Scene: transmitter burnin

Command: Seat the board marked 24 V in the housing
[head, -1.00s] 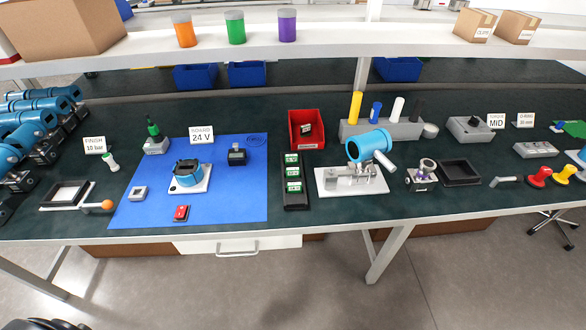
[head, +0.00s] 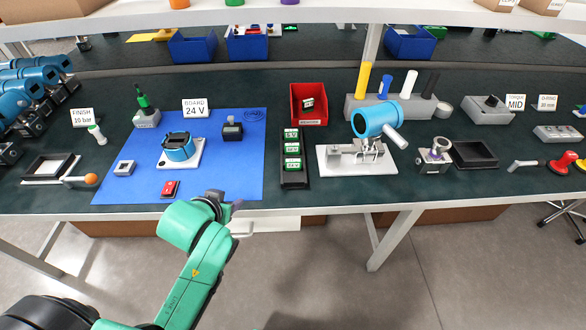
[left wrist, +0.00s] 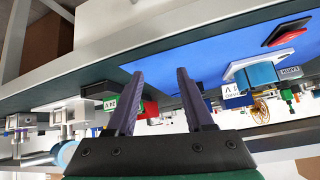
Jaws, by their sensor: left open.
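The blue round housing (head: 180,148), open at the top, sits on a white plate on the blue mat (head: 235,185). A sign reading "BOARD 24 V" (head: 195,108) stands behind it. My left gripper (head: 230,205) is over the bench's front edge, in front of the mat and apart from housing and tray. In the left wrist view its fingers (left wrist: 156,78) are spread and empty. My right gripper is not in view.
A white fixture (head: 335,165) with a blue cylinder (head: 377,118) is to the right. The mat's right front part is clear.

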